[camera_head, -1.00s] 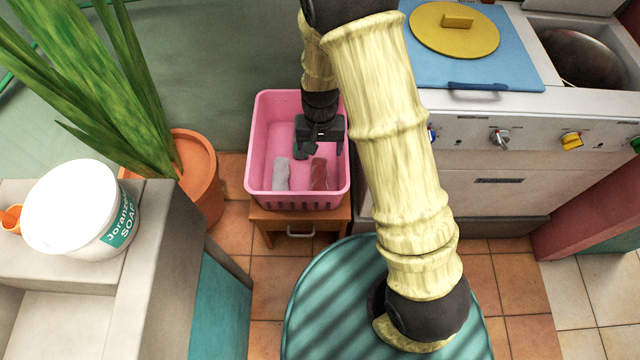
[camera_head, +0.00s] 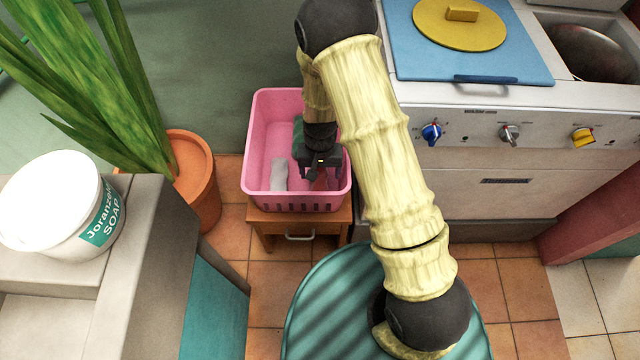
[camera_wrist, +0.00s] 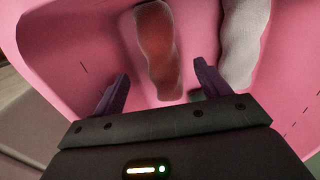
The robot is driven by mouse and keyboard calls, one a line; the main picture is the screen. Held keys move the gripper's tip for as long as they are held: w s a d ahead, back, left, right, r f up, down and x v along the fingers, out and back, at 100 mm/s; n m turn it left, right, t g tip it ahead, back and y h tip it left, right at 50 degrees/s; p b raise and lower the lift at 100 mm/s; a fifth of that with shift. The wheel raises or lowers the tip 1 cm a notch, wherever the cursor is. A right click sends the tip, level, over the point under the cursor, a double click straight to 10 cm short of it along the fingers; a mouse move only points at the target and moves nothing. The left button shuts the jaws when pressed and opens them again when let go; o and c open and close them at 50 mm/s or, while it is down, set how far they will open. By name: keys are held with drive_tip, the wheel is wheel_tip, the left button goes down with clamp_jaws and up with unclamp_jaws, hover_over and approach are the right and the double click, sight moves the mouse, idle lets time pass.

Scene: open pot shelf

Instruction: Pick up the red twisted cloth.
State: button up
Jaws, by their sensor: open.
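The red twisted cloth (camera_wrist: 158,50) lies on the floor of the pink basket (camera_wrist: 75,48). In the wrist view it stretches up and away from between the fingertips. My gripper (camera_wrist: 160,88) is open and empty, its two fingers to either side of the cloth's near end; I cannot tell how far above it they are. In the head view my gripper (camera_head: 320,172) is inside the basket (camera_head: 258,140) and hides most of the red cloth (camera_head: 322,181).
A whitish twisted cloth (camera_head: 280,174) lies beside the red one, also in the wrist view (camera_wrist: 242,40). The basket's walls surround my gripper. The basket stands on a wooden stool (camera_head: 290,222). A potted plant (camera_head: 195,180) is left and a stove (camera_head: 490,160) right.

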sight(320, 178)
drive_tip(key=shift+f, duration=0.1)
drive_tip(key=f, duration=0.1)
drive_tip(key=f+b, duration=0.1)
drive_tip(key=f, duration=0.1)
drive_tip(key=f+b, duration=0.1)
drive_tip(key=f, duration=0.1)
drive_tip(key=shift+w+f, duration=0.1)
drive_tip(key=shift+w, duration=0.3)
idle(0.3)
drive_tip(key=c, duration=1.2)
drive_tip(key=shift+o, duration=0.2)
wheel_tip(320, 178, up, 18)
drive_tip(key=p, duration=0.6)
